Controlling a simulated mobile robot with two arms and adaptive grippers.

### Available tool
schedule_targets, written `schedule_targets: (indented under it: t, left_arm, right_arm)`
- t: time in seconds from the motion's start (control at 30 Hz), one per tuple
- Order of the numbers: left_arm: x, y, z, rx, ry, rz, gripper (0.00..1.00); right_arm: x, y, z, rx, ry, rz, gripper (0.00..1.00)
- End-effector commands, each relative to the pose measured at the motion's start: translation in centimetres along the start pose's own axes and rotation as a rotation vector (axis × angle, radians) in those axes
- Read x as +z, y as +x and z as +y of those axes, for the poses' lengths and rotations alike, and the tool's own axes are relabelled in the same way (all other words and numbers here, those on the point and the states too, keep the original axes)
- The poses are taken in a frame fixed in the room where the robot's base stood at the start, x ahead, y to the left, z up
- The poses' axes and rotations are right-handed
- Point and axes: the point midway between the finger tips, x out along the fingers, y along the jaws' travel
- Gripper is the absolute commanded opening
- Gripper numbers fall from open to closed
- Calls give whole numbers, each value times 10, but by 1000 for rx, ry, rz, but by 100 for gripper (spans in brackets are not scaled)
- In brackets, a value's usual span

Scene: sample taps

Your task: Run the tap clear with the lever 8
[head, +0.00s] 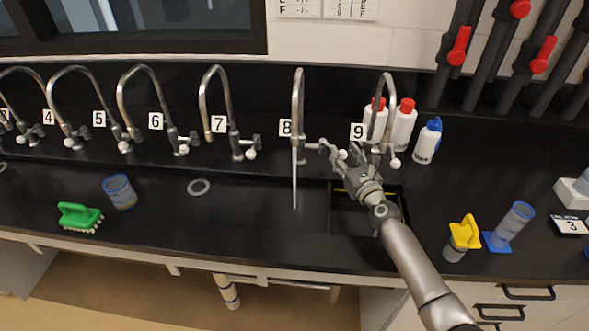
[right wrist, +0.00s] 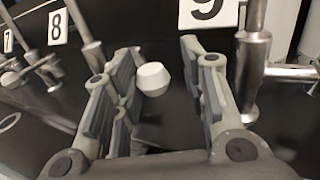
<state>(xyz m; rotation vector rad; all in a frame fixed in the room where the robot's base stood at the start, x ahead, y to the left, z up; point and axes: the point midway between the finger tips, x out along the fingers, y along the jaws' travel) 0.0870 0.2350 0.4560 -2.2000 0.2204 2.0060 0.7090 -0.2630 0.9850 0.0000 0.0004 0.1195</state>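Tap 8 (head: 298,105) is a tall metal gooseneck behind the sink, beside its label 8 (head: 285,127). A thin pale stream (head: 294,182) runs straight down from its spout. My right gripper (head: 340,152) is just right of tap 8, at its lever, and hides part of it. In the right wrist view my right gripper (right wrist: 158,58) is open. A white knob (right wrist: 152,78), apparently the end of lever 8, shows between its fingers, close to the left one; I cannot tell if they touch. My left gripper is out of view.
Tap 9 (head: 388,95) stands close right of my gripper, with several bottles (head: 426,142) behind. Taps 7 (head: 229,110) and 6 (head: 158,95) stand to the left. A green brush (head: 79,215), a blue-rimmed cup (head: 120,192) and a yellow-topped item (head: 465,233) stand apart on the worktop.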

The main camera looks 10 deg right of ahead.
Motion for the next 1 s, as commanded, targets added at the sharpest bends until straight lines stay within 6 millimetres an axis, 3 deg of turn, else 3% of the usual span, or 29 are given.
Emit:
schedule_targets:
  t: [0.53, 1.0]
  left_arm:
    - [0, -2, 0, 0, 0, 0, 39]
    - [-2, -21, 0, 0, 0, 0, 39]
  right_arm:
    - [1, 0, 4, 1, 1, 0, 39]
    - [1, 0, 64, 2, 3, 1, 39]
